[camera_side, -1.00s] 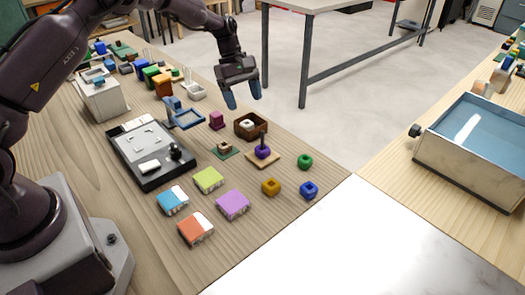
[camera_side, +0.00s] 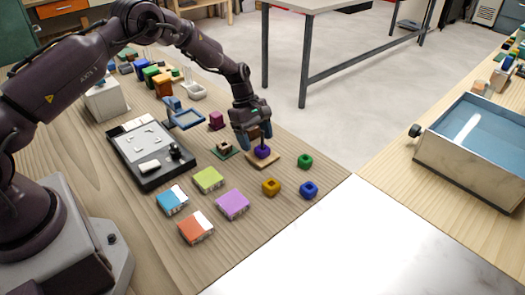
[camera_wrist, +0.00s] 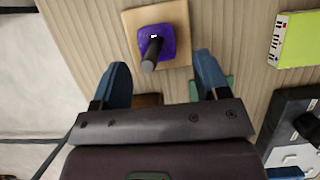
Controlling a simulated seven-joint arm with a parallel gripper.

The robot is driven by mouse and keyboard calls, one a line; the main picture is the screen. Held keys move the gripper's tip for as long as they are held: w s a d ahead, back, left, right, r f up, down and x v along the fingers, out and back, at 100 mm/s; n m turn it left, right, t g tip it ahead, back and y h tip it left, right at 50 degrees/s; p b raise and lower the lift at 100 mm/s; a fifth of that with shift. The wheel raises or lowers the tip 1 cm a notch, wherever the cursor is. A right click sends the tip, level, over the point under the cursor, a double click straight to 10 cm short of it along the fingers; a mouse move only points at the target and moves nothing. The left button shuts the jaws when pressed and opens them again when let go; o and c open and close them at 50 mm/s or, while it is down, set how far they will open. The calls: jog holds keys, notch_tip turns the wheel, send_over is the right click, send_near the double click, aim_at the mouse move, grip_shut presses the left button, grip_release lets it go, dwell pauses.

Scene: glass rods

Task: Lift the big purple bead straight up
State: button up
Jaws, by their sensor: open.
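The big purple bead (camera_side: 262,152) sits low on a light wooden base around a dark upright rod. In the wrist view the purple bead (camera_wrist: 170,42) shows as a rounded square, with the rod (camera_wrist: 152,54) standing out of it towards the camera. The wooden base (camera_side: 275,161) lies flat on the table. My gripper (camera_side: 255,138) is right above and beside the bead, fingers pointing down. In the wrist view my gripper (camera_wrist: 160,80) is open, its two blue fingers apart, with the bead just beyond the fingertips and nothing held.
A green bead (camera_side: 305,161), a blue bead (camera_side: 309,190) and an ochre bead (camera_side: 270,187) lie on the table nearby. A green base (camera_side: 224,154) with a small stack stands to the left. The brown box is mostly hidden behind my gripper.

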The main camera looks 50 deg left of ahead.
jog(key=shift+x, duration=0.85)
jog(key=shift+r, duration=0.1)
jog(key=c, duration=1)
notch_tip(320, 180, up, 10)
